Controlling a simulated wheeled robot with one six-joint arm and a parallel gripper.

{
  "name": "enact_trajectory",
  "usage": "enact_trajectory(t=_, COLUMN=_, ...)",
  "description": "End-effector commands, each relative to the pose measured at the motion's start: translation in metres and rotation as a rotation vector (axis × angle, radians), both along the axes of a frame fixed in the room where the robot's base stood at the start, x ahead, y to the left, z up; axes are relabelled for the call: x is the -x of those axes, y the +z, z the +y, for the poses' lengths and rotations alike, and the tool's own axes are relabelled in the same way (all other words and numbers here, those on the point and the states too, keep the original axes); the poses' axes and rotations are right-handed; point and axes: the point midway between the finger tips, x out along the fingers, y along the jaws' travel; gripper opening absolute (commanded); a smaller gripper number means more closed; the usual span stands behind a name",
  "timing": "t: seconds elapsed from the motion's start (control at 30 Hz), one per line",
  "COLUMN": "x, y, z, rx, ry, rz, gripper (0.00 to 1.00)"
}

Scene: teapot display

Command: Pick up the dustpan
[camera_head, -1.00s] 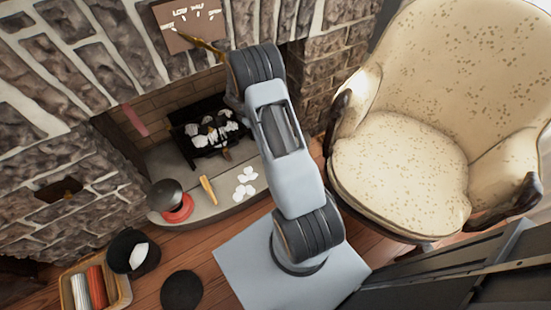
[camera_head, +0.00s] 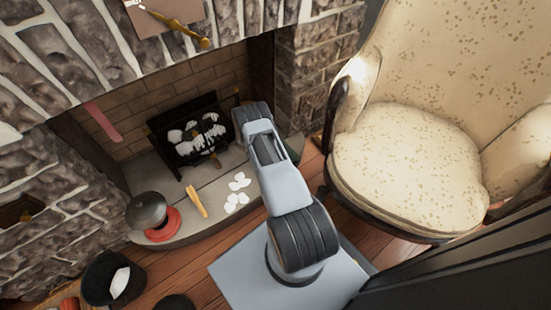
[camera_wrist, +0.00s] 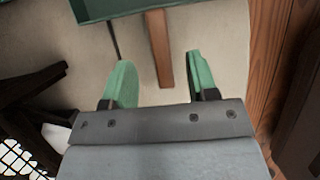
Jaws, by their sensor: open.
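In the wrist view, a teal-green pan (camera_wrist: 110,9), which looks like the dustpan, is cut off by the top edge. A brown wooden handle (camera_wrist: 158,50) runs down from it over a pale surface. My gripper (camera_wrist: 160,62) has two green fingers, spread apart with the handle between them. Neither finger appears to touch the handle. In the head view my arm covers the area beside the hearth, and neither my fingers nor the pan can be made out there.
The stone hearth (camera_head: 185,230) holds a dark pot (camera_head: 147,209), a wooden stick (camera_head: 196,201) and white pieces (camera_head: 237,189). A log grate (camera_head: 187,142) stands in the fireplace. A cream armchair (camera_head: 410,160) blocks the right. A black bucket (camera_head: 97,285) stands at lower left.

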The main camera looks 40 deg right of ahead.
Motion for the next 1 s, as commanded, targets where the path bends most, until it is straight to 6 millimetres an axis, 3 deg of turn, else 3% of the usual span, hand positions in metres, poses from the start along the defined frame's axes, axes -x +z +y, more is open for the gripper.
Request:
enact_trajectory(t=0.27, x=0.001, y=-0.012, z=-0.007, rx=0.000, ry=-0.005, rz=0.000, gripper=0.53)
enact_trajectory(t=0.6, x=0.003, y=-0.051, z=-0.025, rx=0.000, ry=-0.006, rz=0.000, gripper=0.53)
enact_trajectory(t=0.87, x=0.002, y=-0.051, z=-0.027, rx=0.001, ry=-0.005, rz=-0.002, gripper=0.53)
enact_trajectory(t=1.0, x=0.002, y=-0.051, z=-0.027, rx=0.001, ry=-0.005, rz=-0.002, gripper=0.41)
